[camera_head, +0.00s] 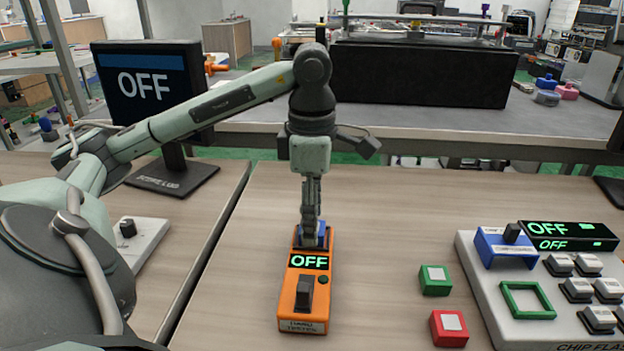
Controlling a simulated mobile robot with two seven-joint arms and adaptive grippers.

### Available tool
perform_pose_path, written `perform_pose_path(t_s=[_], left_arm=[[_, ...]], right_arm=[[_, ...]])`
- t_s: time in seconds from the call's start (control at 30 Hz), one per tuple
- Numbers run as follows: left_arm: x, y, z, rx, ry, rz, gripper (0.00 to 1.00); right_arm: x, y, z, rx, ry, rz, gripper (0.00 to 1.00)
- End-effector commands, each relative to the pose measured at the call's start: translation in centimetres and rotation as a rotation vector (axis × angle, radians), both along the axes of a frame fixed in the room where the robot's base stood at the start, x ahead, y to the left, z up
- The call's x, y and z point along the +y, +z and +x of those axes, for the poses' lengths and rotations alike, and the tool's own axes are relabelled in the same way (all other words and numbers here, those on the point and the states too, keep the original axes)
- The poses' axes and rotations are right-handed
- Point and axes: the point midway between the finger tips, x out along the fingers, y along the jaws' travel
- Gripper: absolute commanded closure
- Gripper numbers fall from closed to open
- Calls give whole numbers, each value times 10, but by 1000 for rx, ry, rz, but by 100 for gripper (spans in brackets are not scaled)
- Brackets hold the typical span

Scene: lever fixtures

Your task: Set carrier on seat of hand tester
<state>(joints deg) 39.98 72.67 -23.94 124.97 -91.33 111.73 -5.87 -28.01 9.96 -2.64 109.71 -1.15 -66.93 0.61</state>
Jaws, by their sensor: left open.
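The orange hand tester (319,288) lies on the wooden table in the middle. It has a display reading OFF and a dark switch near its front end. A blue piece (322,238) is at its far end, between and behind my fingers; I cannot tell if it is the carrier or part of the seat. My left gripper (311,238) points straight down over this end, open, with its fingertips at the blue piece. The fingers hide much of the seat area. A green block (434,280) and a red block (449,328), each with a pale square top, stand right of the tester. My right gripper is not in view.
A white chip flasher panel (489,305) with a blue part, a green frame and several switches is at the right. A monitor (148,80) reading OFF stands at the left. A white knob box (143,243) is at the left. Table left of the tester is clear.

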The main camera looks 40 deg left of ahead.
Motion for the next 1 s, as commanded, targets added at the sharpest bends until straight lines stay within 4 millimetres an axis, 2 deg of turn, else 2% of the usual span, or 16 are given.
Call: perform_pose_path(t_s=[0.13,0.3,0.47,0.8,1.0], left_arm=[[0,36,1,-8,0,-1,44],[0,66,1,-7,0,1,44],[0,89,1,-6,2,0,44],[0,108,1,-4,0,0,44],[0,112,0,-1,1,0,44]], right_arm=[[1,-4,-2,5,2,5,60],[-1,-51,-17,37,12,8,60],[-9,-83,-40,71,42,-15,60],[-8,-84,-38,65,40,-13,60],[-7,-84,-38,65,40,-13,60]])
